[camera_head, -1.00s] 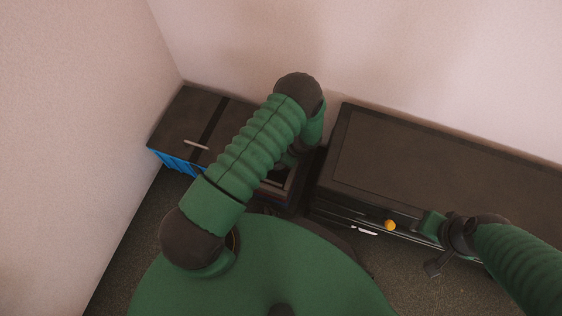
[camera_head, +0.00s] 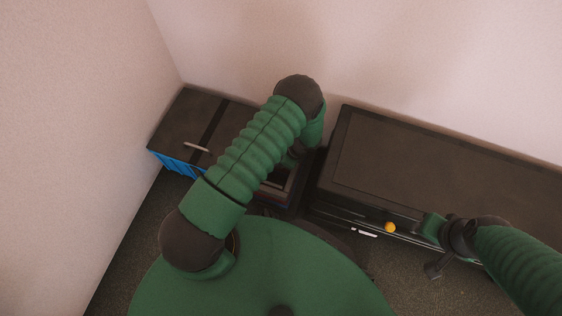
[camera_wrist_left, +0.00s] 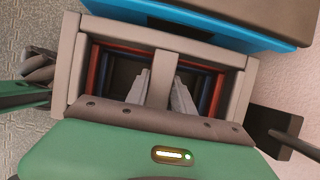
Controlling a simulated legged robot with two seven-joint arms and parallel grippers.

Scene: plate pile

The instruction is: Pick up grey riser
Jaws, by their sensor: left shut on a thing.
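The grey riser (camera_wrist_left: 248,92) is a grey rectangular frame with a middle bar, seen in the left wrist view. My left gripper (camera_wrist_left: 163,88) has one finger on each side of the middle bar and is shut on it. Inside the frame, red (camera_wrist_left: 93,72) and blue (camera_wrist_left: 207,88) edges show lower down.
A dark-topped box with a blue front (camera_head: 180,165) stands at the left by the walls; its blue edge (camera_wrist_left: 215,27) lies close beyond the riser. A long dark cabinet (camera_head: 420,165) with an orange knob (camera_head: 390,228) stands at the right, against the back wall.

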